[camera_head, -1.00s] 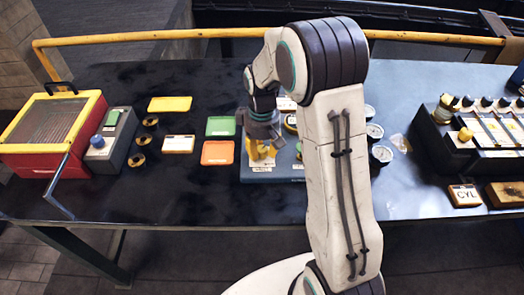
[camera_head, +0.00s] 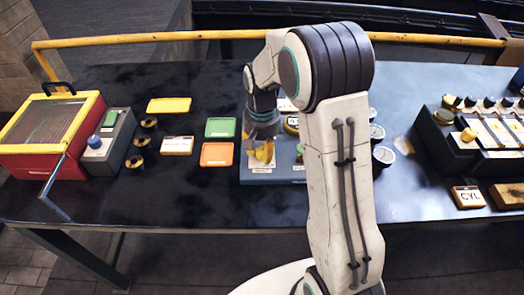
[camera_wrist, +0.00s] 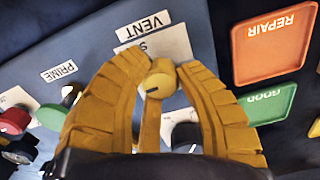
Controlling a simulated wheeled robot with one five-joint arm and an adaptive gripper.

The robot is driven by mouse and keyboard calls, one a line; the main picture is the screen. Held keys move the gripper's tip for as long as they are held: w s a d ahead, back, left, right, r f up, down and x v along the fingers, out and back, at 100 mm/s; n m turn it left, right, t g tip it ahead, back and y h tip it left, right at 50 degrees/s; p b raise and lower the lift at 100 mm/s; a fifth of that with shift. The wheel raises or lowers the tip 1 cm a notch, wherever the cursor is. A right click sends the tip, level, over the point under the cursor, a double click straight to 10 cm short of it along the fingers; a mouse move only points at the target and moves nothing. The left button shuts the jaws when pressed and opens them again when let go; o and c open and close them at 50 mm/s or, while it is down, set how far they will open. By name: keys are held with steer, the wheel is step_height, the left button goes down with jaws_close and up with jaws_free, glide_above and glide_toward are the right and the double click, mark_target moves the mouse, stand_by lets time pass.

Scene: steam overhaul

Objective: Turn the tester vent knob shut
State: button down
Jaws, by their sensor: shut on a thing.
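The tester (camera_head: 272,180) is a blue panel near the middle of the bench, and its face (camera_wrist: 95,45) fills much of the wrist view. The vent knob (camera_wrist: 160,79) is a small yellow knob with a dark mark on its left side, just below the label reading VENT (camera_wrist: 143,25). In the head view my gripper (camera_head: 262,155) points down at the tester, and the knob is hidden there by the fingers. Part of the white plate around the knob is covered.
A red knob (camera_wrist: 14,121) and a PRIME label (camera_wrist: 59,71) are on the same panel. An orange REPAIR tray (camera_head: 216,154) and a green GOOD tray (camera_head: 220,127) lie left of the tester. Gauges (camera_head: 383,155) stand to the right.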

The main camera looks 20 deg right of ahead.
mark_target(262, 150)
steer(key=shift+s+f+m, duration=0.15)
steer(key=shift+s+m, duration=0.05)
steer(key=shift+m, duration=0.3)
steer(key=c, duration=0.9)
jaws_free()
steer(key=shift+w, duration=0.1)
steer(key=shift+o, duration=0.2)
steer(key=shift+r, duration=0.2)
step_height(262, 150, up, 12)
steer(key=shift+f, duration=0.1)
